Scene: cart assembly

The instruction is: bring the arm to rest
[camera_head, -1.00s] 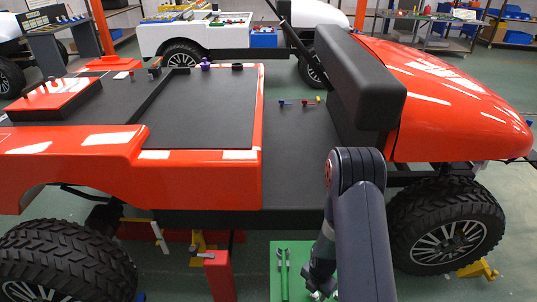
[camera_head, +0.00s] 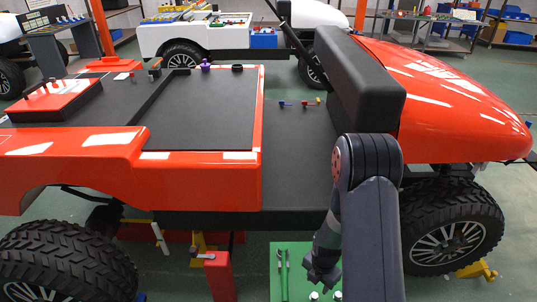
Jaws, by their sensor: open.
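My arm rises at the lower right of the head view, in front of the orange cart (camera_head: 220,190). My gripper (camera_head: 320,280) points down over the green tray (camera_head: 296,258) at the bottom of the picture. It is small and dark here, but it looks open and empty. Two small pale-topped items (camera_head: 314,295) stand just below it, apart from the fingers. A green wrench-like tool (camera_head: 283,272) lies on the tray to the left of the gripper.
The cart's front wheel (camera_head: 450,230) is right of my arm, and its rear wheel (camera_head: 65,262) is at the left. A red post (camera_head: 219,276) stands left of the tray. Small coloured parts (camera_head: 300,103) lie on the cart's dark floor. A white cart (camera_head: 195,38) stands behind.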

